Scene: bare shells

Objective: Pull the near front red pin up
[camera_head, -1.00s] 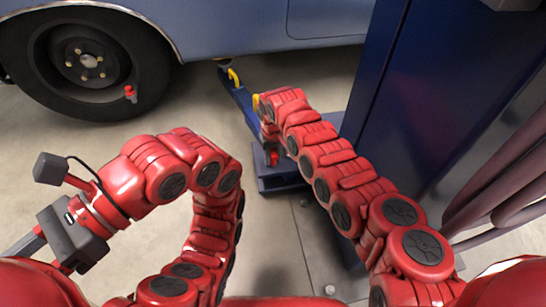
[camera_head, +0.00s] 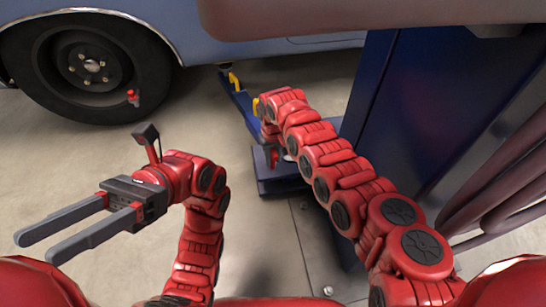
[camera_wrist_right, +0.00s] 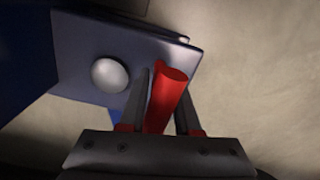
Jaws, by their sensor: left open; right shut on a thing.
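The red pin (camera_wrist_right: 168,95) stands up between the fingers of my right gripper (camera_wrist_right: 160,100) in the right wrist view. The gripper is shut on it, beside a dark plate with a round pale bolt head. In the head view my right arm reaches to the blue lift arm near the post's foot, and its own links largely hide the gripper and the pin. My left gripper (camera_head: 38,248) is open and empty at the lower left, its two long grey fingers pointing left and apart from everything.
A blue lift post (camera_head: 385,100) stands right of my right arm. A blue lift arm (camera_head: 243,100) with yellow parts runs under the blue car (camera_head: 260,25). The car's wheel (camera_head: 95,65) is upper left. Hoses (camera_head: 500,190) hang at right. Open floor lies between my arms.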

